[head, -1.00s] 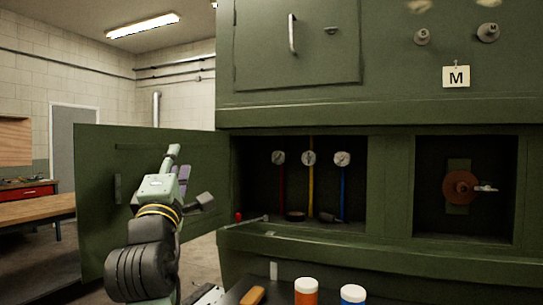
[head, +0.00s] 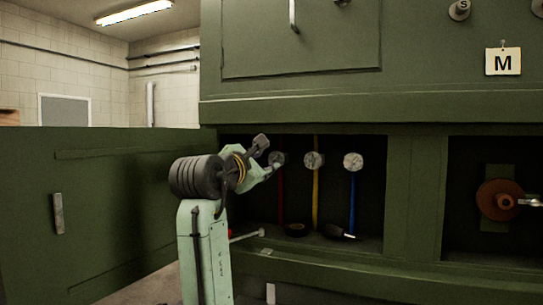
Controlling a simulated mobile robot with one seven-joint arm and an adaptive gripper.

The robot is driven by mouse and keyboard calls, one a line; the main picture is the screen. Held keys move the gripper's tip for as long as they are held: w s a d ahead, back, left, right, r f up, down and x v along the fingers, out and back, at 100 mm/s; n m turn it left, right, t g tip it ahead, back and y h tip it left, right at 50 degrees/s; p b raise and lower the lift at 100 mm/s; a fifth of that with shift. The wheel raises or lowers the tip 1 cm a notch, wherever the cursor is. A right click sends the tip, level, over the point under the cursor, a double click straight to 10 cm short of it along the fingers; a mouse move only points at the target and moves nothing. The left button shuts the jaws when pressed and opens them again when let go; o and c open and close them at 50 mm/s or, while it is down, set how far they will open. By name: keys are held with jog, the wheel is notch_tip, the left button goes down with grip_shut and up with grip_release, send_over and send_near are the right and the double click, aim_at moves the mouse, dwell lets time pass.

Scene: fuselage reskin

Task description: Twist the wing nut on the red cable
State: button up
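The red cable (head: 280,200) hangs at the left of the open bay in the green cabinet. Its round pale wing nut (head: 277,158) sits at the cable's upper part. My gripper (head: 272,169) is at the bay's left opening, with its tip overlapping the lower left edge of this wing nut in the head view. I cannot tell whether it touches the nut, or whether the fingers are open or shut. A yellow cable (head: 316,200) and a blue cable (head: 352,205) hang to the right, each with a similar round fitting.
The open cabinet door (head: 110,240) stands to the left of my arm. A black roll (head: 297,229) and a dark tool (head: 338,232) lie on the bay floor. A bay with a rust-coloured disc (head: 498,200) is at the right.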

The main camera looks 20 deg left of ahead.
aim_at(273, 161)
jog(key=w+p, duration=0.2)
jog(key=w, duration=0.4)
jog(key=shift+w, duration=0.25)
jog(key=shift+c, duration=0.2)
grip_shut()
jog(key=shift+f, duration=0.1)
